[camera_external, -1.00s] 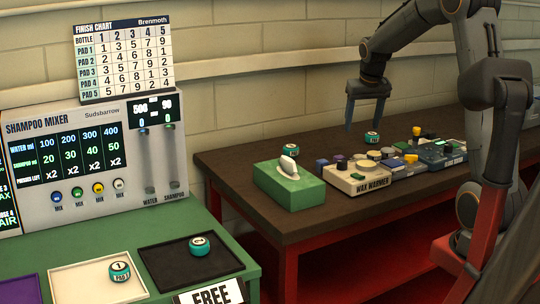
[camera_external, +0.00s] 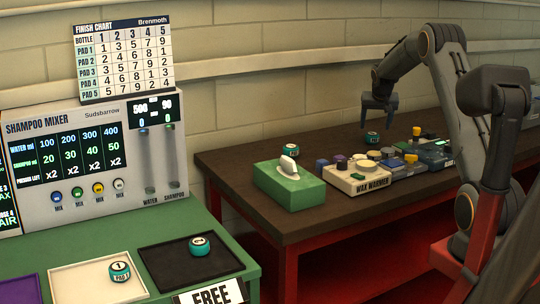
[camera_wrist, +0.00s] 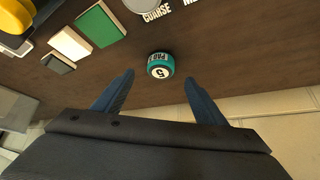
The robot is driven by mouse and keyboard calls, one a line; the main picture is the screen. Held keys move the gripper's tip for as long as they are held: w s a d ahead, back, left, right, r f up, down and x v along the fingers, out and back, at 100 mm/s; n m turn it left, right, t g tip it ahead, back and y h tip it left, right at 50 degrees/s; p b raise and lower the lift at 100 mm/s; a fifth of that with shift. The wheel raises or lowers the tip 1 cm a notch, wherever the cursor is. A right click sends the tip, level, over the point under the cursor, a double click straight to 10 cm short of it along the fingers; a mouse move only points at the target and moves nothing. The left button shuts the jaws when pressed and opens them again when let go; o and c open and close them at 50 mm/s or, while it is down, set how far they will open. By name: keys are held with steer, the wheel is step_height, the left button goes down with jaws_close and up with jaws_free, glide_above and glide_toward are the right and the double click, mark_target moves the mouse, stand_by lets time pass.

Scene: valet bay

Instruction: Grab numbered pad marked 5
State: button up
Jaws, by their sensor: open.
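The pad marked 5 is a round teal puck with a white top in the wrist view (camera_wrist: 160,66). It lies on the dark table just ahead of my fingertips, roughly centred between them. In the outside view a teal pad (camera_external: 372,138) stands at the back of the table below my gripper and appears to be this one; its number is too small to read there. My gripper (camera_external: 378,116) is open and empty, with a visible gap above that pad. Its two blue-grey fingers also show apart in the wrist view (camera_wrist: 158,75).
Another teal pad (camera_external: 291,151) is behind a green tissue box (camera_external: 289,185). Pads 1 (camera_external: 119,272) and another (camera_external: 199,246) lie on trays at left. The wall is close behind.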

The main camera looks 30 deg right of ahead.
mark_target(373, 134)
steer(key=shift+p+x, duration=1.15)
steer(key=shift+x, duration=2.35)
steer(key=shift+a, duration=0.1)
steer(key=shift+c, duration=0.2)
steer(key=c, duration=1.1)
